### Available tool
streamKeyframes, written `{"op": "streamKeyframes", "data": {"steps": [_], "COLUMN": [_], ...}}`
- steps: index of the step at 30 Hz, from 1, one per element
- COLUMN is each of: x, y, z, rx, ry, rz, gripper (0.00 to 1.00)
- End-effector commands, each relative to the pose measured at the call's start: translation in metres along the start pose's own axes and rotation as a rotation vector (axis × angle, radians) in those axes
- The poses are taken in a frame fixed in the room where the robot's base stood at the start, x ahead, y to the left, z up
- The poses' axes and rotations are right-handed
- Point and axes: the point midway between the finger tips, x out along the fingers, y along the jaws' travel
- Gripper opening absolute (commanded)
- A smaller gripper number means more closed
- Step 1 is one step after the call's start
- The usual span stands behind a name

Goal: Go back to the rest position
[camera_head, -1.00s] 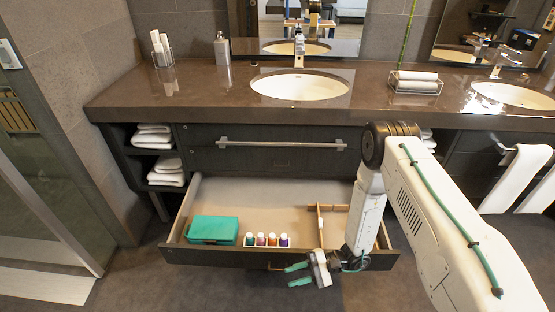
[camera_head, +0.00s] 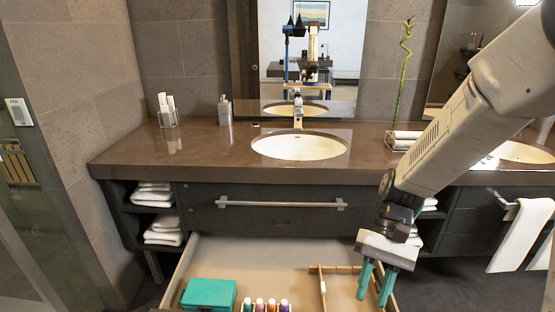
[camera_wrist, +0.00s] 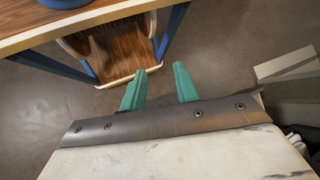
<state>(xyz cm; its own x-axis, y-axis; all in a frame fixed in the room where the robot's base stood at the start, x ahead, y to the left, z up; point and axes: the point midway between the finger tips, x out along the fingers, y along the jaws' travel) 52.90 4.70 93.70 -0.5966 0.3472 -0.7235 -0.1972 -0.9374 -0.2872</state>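My gripper (camera_head: 373,287) hangs with its teal fingers pointing down over the right part of the open drawer (camera_head: 330,248). The fingers stand apart with nothing between them. In the wrist view my gripper (camera_wrist: 157,82) is also open and empty, with grey floor beyond the fingertips. The drawer holds a teal box (camera_head: 208,294) at the left, several small bottles (camera_head: 265,304) in a row, and a wooden divider (camera_head: 322,285) at the right. The drawer's front edge is below the head picture.
White towels (camera_head: 520,235) hang at the right.

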Motion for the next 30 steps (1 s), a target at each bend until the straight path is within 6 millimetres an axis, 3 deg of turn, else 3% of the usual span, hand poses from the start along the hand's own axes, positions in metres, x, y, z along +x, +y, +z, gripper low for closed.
{"op": "streamKeyframes", "data": {"steps": [6, 18, 24, 30], "x": [-0.031, -0.062, -0.071, -0.078], "y": [0.02, 0.052, 0.052, 0.049], "z": [0.057, 0.144, 0.175, 0.188], "rx": [-0.014, -0.07, -0.098, -0.11], "ry": [0.191, 0.554, 0.709, 0.787], "rz": [0.15, 0.342, 0.355, 0.351], "gripper": [0.31, 0.31, 0.31, 0.31]}}
